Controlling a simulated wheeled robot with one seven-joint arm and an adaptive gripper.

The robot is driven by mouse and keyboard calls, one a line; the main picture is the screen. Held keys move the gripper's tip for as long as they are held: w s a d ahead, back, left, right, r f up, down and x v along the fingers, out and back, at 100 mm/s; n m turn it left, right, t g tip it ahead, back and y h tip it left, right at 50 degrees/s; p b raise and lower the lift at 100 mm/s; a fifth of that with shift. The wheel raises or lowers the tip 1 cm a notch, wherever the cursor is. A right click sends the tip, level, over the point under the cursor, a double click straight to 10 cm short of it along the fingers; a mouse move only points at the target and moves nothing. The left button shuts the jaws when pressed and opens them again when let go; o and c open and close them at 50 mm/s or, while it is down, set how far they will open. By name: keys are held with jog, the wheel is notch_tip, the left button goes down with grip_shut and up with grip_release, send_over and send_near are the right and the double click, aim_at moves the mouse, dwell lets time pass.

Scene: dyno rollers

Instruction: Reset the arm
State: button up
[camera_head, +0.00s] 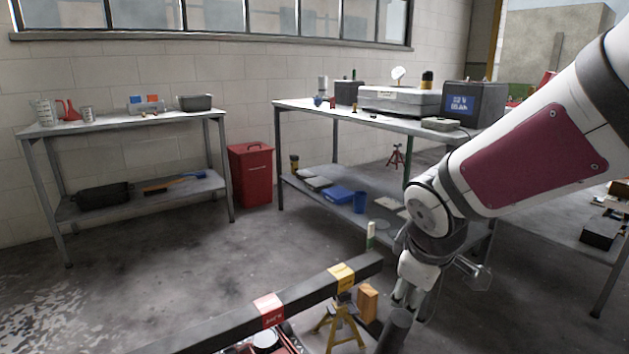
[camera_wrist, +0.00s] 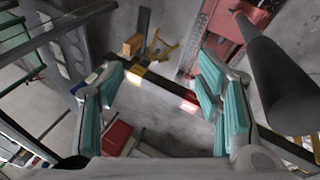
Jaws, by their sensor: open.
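My arm comes in from the right in the head view and bends down at its elbow-like joint. My gripper (camera_head: 408,298) hangs low at the lower right, near the end of a dark beam (camera_head: 215,330) and a dark cylinder (camera_head: 396,328). In the wrist view my gripper (camera_wrist: 160,80) shows its teal-padded fingers spread wide, with nothing between them but floor and part of the beam below. The dark cylinder (camera_wrist: 285,85) also shows in the wrist view, to the right of the fingers.
A yellow jack stand (camera_head: 340,328) and a wooden block (camera_head: 368,303) stand below the beam. A workbench (camera_head: 300,103) with equipment stands behind my arm. Another bench (camera_head: 110,124) and a red bin (camera_head: 251,175) are along the wall. Floor at the left middle is clear.

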jog(key=s+d+r+m+y, duration=0.1)
jog(key=s+r+m, duration=0.35)
jog(key=s, duration=0.45)
jog(key=s+d+r+m, duration=0.1)
jog(key=s+r+m, duration=0.35)
jog(key=s, duration=0.45)
jog(key=s+f+m+g, duration=0.1)
jog(key=s+f+g, duration=0.15)
jog(key=s, duration=0.35)
jog(key=s+f+g, duration=0.2)
jog(key=s+g, duration=0.1)
jog(key=s, duration=0.4)
notch_tip(320, 180, up, 38)
jog(key=t+p, duration=0.4)
jog(key=p, duration=3.2)
jog(key=shift+w+f+y, duration=0.15)
jog(key=shift+w+y, duration=0.15)
jog(key=shift+t, duration=0.25)
